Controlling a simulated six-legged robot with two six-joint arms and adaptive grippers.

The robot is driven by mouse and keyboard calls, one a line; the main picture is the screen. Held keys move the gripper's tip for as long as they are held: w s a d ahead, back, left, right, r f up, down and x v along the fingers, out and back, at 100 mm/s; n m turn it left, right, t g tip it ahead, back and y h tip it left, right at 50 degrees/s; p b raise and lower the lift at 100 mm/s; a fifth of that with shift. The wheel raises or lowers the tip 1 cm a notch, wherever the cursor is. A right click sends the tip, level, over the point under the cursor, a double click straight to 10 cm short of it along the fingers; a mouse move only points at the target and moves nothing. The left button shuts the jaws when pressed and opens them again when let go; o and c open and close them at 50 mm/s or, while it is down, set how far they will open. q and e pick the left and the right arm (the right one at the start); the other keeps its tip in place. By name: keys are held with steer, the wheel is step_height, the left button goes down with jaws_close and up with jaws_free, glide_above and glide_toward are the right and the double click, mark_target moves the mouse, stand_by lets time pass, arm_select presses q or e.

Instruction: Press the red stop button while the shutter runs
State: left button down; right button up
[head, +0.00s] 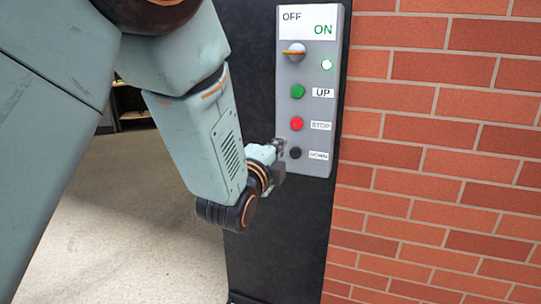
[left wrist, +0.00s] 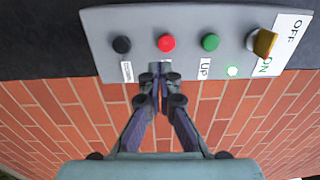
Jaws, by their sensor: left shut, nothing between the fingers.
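The grey control panel (head: 316,60) is mounted on a black post in the head view. Its red stop button (head: 296,124) sits between the green UP button (head: 297,91) and the black DOWN button (head: 295,153). The left wrist view also shows the red button (left wrist: 166,43). My left gripper (head: 279,146) is shut and empty, close to the panel near the lower buttons. In the left wrist view its closed fingertips (left wrist: 160,68) appear just below the red button, over the STOP label. Contact cannot be told. The shutter is not recognisable in view.
A yellow-handled selector switch (head: 294,52) sits at the panel's top under the OFF/ON plate, with a lit green lamp (head: 326,64) beside it. A red brick wall (head: 440,150) stands right of the black post (head: 275,230). The pale floor (head: 130,220) at left looks clear.

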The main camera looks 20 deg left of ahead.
arm_select(q)
steer(key=s, duration=0.3)
steer(key=shift+s+a, duration=0.1)
steer(key=shift+s, duration=0.25)
steer(key=shift+s, duration=0.1)
